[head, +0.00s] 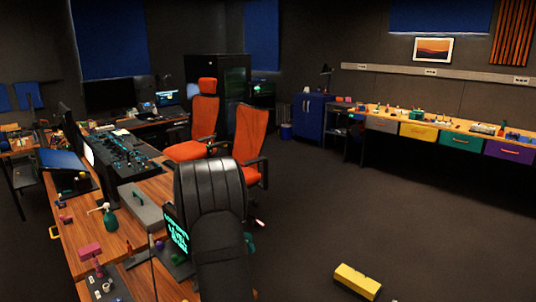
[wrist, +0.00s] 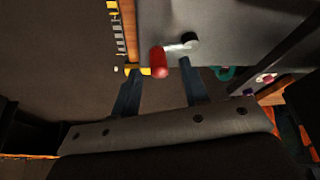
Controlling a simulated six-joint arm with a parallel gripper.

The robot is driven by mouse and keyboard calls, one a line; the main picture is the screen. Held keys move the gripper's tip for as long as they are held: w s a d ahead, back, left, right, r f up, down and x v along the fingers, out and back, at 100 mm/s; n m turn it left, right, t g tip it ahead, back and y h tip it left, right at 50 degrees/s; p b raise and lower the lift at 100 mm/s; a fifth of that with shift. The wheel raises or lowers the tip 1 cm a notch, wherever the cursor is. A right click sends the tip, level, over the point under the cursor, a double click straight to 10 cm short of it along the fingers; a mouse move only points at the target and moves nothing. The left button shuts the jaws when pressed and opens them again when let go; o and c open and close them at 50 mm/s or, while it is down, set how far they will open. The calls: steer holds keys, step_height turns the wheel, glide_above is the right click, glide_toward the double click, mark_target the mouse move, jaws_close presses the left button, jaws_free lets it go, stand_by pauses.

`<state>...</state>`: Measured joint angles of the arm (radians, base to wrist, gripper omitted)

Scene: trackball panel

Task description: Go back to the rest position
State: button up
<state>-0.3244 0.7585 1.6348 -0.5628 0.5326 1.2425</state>
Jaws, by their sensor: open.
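My gripper (wrist: 159,68) shows in the wrist view with its two dark blue fingers spread apart and nothing clamped between them. A red knob (wrist: 159,61) on a metal crank lies between the fingertips in the picture. The crank joins a black hub (wrist: 190,41) on a grey panel (wrist: 225,25). I cannot tell how far the knob is from the fingers in depth. In the head view, I cannot make out my gripper. A large dark ribbed shape there hides part of the desk's right side.
The wooden desk (head: 95,232) on the left holds a green spray bottle (head: 109,218), a grey box (head: 140,207) and a control console (head: 125,150). Orange chairs (head: 250,143) stand behind. A yellow block (head: 357,281) lies on the floor. The middle floor is otherwise clear.

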steer(key=v, duration=1.5)
steer(key=x, duration=1.7)
steer(key=shift+d+f, duration=0.1)
steer(key=shift+f, duration=0.05)
steer(key=shift+w+f, duration=0.1)
steer(key=shift+f, duration=0.05)
steer(key=shift+d+n, duration=0.15)
steer(key=shift+n, duration=0.25)
steer(key=shift+w+d+n+y, duration=0.1)
steer(key=shift+w+n+y, duration=0.25)
steer(key=shift+n, duration=0.4)
steer(key=shift+w+d+n+y, duration=0.1)
steer(key=shift+w+n+y, duration=0.15)
steer(key=shift+n, duration=0.55)
steer(key=shift+w+d+n+y, duration=0.15)
steer(key=shift+w+n+y, duration=0.2)
steer(key=shift+n, duration=0.4)
steer(key=shift+w+n+y, duration=0.1)
steer(key=shift+n+y, duration=0.15)
steer(key=shift+n, duration=0.25)
steer(key=shift+w+n+y, duration=0.35)
steer(key=shift+n, duration=0.6)
steer(key=shift+w+n+y, duration=0.35)
steer(key=shift+w+n, duration=0.05)
steer(key=shift+n, duration=0.55)
steer(key=shift+w, duration=0.1)
